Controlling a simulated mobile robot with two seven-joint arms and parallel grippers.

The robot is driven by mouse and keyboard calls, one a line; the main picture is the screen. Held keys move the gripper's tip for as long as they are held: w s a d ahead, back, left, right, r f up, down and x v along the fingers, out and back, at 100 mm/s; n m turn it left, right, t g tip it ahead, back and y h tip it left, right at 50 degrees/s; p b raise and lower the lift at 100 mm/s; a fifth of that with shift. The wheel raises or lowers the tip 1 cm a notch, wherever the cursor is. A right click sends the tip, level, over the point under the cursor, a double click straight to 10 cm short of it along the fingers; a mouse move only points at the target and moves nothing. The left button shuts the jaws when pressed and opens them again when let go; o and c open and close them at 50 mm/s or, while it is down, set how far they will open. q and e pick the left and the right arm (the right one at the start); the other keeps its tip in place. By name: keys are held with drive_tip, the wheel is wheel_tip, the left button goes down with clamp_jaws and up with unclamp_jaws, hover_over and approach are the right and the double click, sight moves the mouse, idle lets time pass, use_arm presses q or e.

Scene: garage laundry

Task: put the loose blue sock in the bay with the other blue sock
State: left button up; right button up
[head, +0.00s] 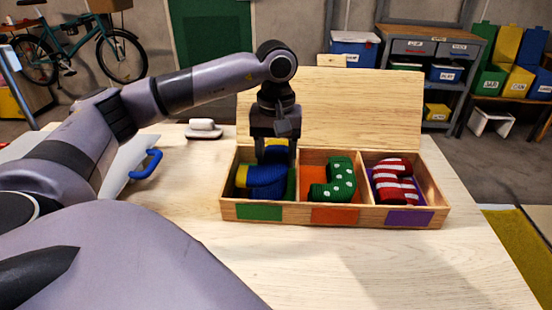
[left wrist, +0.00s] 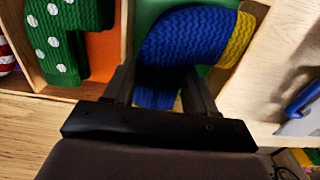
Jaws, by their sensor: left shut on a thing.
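A long wooden box has three bays. In its left bay, with a green label (head: 259,212), lies a blue sock with a yellow cuff (head: 266,179); it also shows in the left wrist view (left wrist: 185,40). My left gripper (head: 276,155) points down into the back of that bay, shut on another blue sock (head: 278,154). Blue cloth of the held sock shows between the fingers in the left wrist view (left wrist: 154,95); the fingers hide much of it. I cannot tell whether it touches the bay floor. My right gripper is not in view.
The middle bay holds a green sock with white dots (head: 342,178), the right bay a red-and-white striped sock (head: 394,181). The box's open lid (head: 350,110) stands behind. A white-and-grey brush (head: 204,129) and a blue handle (head: 147,164) lie left. The front table is clear.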

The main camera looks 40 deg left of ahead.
use_arm(q)
drive_tip(key=shift+f, duration=0.55)
drive_tip(key=shift+f, duration=0.1)
drive_tip(key=shift+f+b, duration=0.45)
drive_tip(key=shift+f, duration=0.1)
drive_tip(key=o, duration=1.1)
drive_tip(key=shift+r, duration=0.15)
